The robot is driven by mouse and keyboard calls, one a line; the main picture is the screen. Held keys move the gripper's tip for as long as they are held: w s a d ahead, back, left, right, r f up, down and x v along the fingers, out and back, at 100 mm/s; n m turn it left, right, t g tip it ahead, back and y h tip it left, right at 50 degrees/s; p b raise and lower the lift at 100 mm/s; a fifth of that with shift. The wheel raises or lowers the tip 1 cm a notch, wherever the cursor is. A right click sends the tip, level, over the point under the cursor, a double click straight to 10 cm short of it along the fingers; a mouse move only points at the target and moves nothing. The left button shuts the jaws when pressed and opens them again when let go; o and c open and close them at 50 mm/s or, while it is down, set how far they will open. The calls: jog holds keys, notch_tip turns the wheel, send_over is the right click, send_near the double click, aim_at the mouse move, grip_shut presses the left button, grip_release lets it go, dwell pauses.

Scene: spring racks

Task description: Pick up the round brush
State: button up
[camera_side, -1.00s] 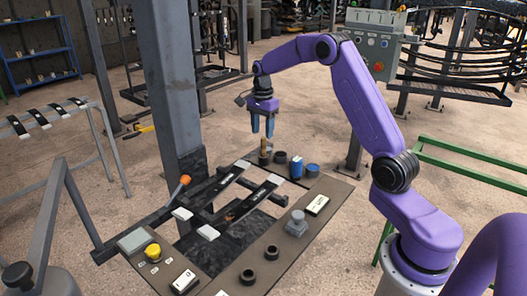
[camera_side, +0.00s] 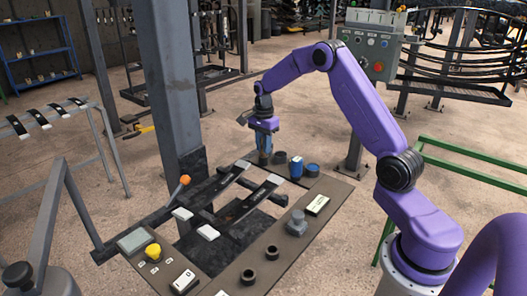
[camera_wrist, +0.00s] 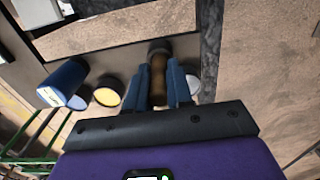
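The round brush (camera_wrist: 158,76) has a brown handle and a dark round end. It stands upright on the brown panel in the wrist view. My gripper (camera_wrist: 158,82) is down around the handle, with one blue finger on each side, close against it. My gripper also shows in the side view (camera_side: 265,156), low over the far end of the panel, with its fingers close together. There the fingers hide most of the brush. The brush's lower end appears still at the panel.
A blue cylinder (camera_side: 296,167) stands to the right of my gripper, with a dark ring holder (camera_side: 280,158) between and a blue ring holder (camera_side: 313,170) beyond. Dark rails with white ends (camera_side: 265,187) lie nearby. A grey post (camera_side: 170,80) stands to the left.

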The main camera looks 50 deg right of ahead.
grip_shut()
jog(key=shift+r, duration=0.1)
jog(key=shift+r, duration=0.6)
jog(key=s+a+r, duration=0.4)
jog(key=s+r, duration=0.7)
jog(key=s, duration=0.2)
jog(key=shift+s+r, duration=0.2)
jog(key=shift+r, duration=0.1)
dwell(0.9)
